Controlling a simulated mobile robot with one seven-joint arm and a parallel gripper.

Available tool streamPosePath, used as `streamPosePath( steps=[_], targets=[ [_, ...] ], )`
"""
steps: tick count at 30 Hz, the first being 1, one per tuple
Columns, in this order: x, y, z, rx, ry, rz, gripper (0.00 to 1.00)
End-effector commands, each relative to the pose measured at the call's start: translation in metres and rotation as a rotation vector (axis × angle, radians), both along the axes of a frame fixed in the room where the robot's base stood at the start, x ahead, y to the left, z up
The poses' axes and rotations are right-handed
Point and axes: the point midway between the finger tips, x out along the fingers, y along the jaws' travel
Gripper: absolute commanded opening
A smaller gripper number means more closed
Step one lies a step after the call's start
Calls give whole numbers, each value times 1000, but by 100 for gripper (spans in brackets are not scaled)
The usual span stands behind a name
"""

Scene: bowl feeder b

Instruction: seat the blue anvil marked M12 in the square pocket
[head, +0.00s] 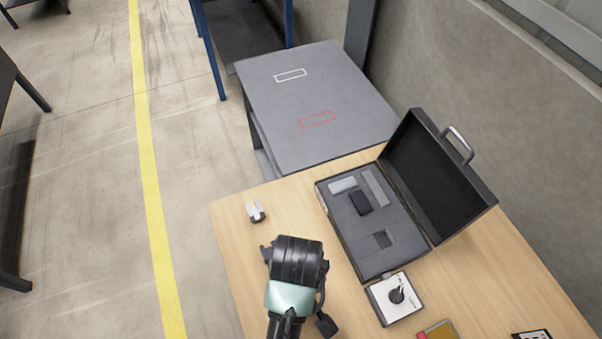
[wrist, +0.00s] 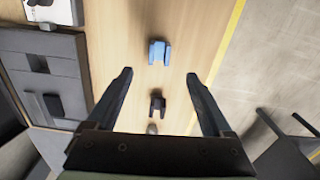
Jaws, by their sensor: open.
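A small blue anvil (wrist: 158,52) lies on the wooden table in the wrist view, its two prongs pointing down the picture. No marking on it can be read. My arm seems to hide it in the head view. My gripper (wrist: 158,76) is open and empty above the table; the blue anvil shows between and just beyond the fingertips, apart from them. The square pocket (head: 383,240) is a dark, empty recess in the open case's grey foam; it also shows in the wrist view (wrist: 37,62), left of the gripper.
A dark forked piece (wrist: 157,104) and a grey piece (wrist: 151,128) lie near the anvil. The case (head: 377,271) holds a black block (head: 361,203) and grey bars; its raised lid (head: 432,180) stands right.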

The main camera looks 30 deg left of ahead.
Motion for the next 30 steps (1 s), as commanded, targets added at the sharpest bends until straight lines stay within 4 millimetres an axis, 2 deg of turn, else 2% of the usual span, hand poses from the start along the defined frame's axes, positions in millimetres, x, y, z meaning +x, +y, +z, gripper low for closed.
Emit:
streamPosePath(
  steps=[3, 9, 16, 24, 30],
  targets=[
    [-1, -1, -25, -2, 5, -1, 85],
    [0, 0, -55, 0, 0, -2, 85],
    [1, 0, -68, 0, -1, -2, 85],
    [2, 2, -103, 0, -1, -2, 85],
    [2, 2, -114, 1, -4, -2, 85]
  ],
)
